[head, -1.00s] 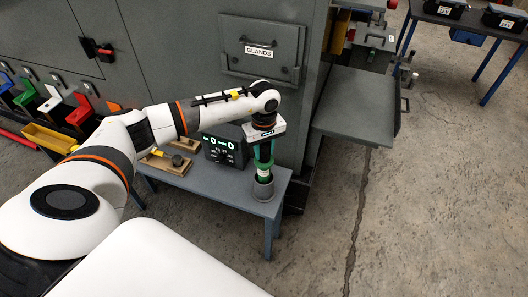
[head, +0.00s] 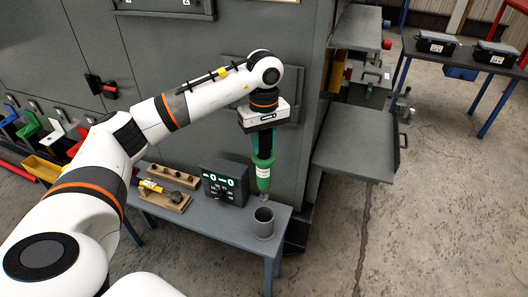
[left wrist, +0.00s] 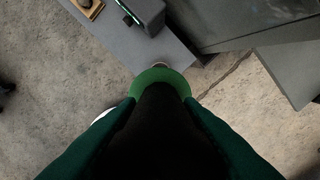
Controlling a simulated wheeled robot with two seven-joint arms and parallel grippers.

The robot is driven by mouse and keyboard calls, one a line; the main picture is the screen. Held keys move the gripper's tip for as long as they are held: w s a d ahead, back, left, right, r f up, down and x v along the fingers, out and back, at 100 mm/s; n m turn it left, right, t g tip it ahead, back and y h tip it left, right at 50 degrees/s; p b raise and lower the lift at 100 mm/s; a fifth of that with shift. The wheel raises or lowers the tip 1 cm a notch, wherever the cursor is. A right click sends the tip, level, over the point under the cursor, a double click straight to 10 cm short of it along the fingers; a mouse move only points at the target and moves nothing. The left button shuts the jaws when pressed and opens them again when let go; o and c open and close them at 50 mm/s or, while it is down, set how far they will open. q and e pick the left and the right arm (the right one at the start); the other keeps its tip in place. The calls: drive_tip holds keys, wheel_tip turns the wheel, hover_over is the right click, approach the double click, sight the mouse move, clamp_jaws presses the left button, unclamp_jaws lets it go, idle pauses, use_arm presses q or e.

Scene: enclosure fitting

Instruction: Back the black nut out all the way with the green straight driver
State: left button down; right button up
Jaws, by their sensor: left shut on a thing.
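My left gripper (head: 262,128) is shut on the green straight driver (head: 263,172). The driver hangs upright, tip down, just above and behind a grey cup-shaped holder (head: 263,224) on the small bench. In the left wrist view the green driver (left wrist: 160,76) fills the middle between the dark green fingers, and its tip is largely hidden. The black nut cannot be made out in either view. My right gripper is not in view.
The grey bench (head: 230,224) carries a dark box with green digits (head: 224,185), a yellow-handled tool (head: 158,188) and a wooden block with dark pieces (head: 174,176). A grey cabinet wall (head: 225,40) stands behind. A shelf (head: 354,150) juts out at right.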

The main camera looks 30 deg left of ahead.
use_arm(q)
drive_tip(key=shift+r+p, duration=1.05)
drive_tip(key=shift+r, duration=0.7)
